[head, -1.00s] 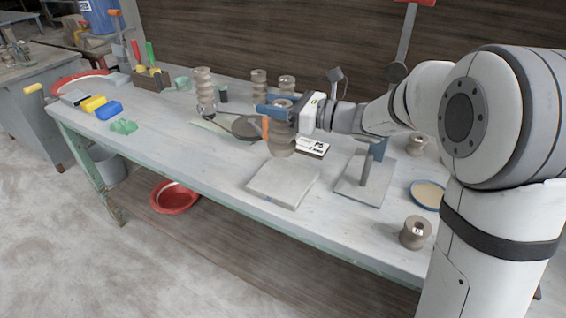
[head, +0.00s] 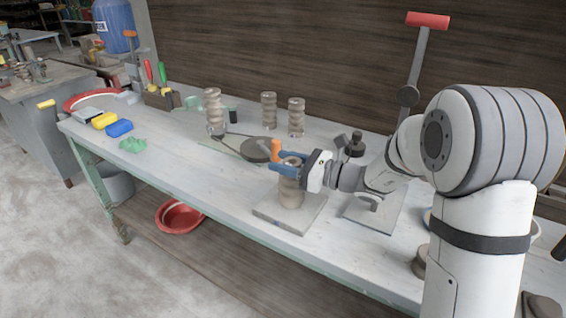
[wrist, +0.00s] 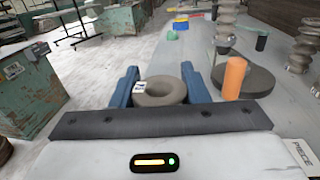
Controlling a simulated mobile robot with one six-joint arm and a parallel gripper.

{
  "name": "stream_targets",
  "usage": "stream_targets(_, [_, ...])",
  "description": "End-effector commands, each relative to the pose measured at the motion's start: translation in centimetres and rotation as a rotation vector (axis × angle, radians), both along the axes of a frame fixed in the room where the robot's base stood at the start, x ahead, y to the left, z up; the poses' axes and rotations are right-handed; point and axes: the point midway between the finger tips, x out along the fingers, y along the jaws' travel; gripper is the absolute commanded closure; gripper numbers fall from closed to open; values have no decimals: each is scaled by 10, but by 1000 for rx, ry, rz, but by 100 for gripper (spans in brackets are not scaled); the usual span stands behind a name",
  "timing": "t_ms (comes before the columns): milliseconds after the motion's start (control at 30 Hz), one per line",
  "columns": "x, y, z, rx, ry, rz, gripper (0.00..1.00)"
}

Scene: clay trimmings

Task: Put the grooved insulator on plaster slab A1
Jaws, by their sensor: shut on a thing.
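The grooved insulator (head: 291,190) is a grey-brown ribbed piece, upright in my gripper (head: 290,166). In the wrist view its round, hollowed top (wrist: 165,93) with a small white label sits between the two blue fingers. My gripper is shut on its upper part. A pale square plaster slab (head: 273,213) lies on the bench directly below the insulator. The insulator's lower end appears at the slab's surface, near the middle of its back half; I cannot tell whether they touch. I cannot read a label on the slab.
An orange cylinder (head: 276,150) and a dark round disc (head: 256,150) stand just behind my gripper. Tall ribbed insulators (head: 296,117) stand at the back.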

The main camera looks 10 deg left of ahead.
Motion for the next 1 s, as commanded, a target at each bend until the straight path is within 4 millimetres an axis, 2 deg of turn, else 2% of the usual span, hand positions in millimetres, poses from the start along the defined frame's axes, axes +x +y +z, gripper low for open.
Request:
stream_targets(200, [0,0,-1,2,-1,1,100])
stream_targets(233, [0,0,-2,0,0,1,58])
stream_targets(500, [0,1,-1,0,0,2,37])
stream_targets(800, [-1,0,2,0,0,2,37])
stream_targets(1000, [-6,-32,1,-1,1,-2,37])
